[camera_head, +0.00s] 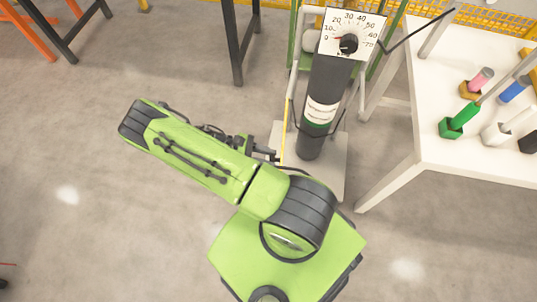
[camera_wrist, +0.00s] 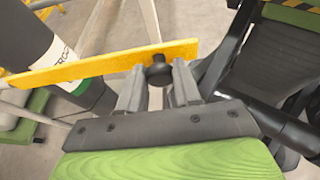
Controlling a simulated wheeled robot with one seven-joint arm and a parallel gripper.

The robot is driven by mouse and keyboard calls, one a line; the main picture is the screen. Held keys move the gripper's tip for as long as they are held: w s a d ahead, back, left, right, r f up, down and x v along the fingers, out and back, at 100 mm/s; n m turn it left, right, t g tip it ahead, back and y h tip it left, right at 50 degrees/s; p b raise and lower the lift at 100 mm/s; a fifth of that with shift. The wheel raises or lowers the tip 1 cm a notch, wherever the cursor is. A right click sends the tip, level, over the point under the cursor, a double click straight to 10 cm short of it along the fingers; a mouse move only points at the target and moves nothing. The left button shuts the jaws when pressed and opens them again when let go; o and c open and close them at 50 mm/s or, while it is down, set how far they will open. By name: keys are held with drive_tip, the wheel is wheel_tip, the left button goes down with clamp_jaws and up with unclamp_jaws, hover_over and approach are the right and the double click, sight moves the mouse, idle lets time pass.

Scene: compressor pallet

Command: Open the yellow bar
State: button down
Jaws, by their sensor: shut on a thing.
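The yellow bar (camera_wrist: 100,64) runs across the wrist view, in front of a dark cylinder (camera_wrist: 30,38) with a white and green label. A black knob (camera_wrist: 158,71) sticks out of the bar near its right end. My gripper (camera_wrist: 158,82) has its two fingers on either side of this knob and is shut on it. In the head view the bar (camera_head: 287,122) shows only as a thin upright yellow strip beside the cylinder (camera_head: 330,82). There my gripper (camera_head: 272,156) is at the cylinder's left, partly hidden by my arm.
The cylinder stands on a trolley with a pale base plate (camera_head: 325,180), under a dial (camera_head: 348,43). A white table (camera_head: 440,120) with coloured pegs stands at the right. A dark-legged stand (camera_head: 237,50) is at the back.

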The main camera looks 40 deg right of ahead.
drive_tip(key=c, duration=0.8)
unclamp_jaws()
drive_tip(key=p+v, duration=0.2)
drive_tip(key=v, duration=1.3)
drive_tip(key=shift+w+a+r, duration=0.2)
drive_tip(key=shift+w, duration=0.05)
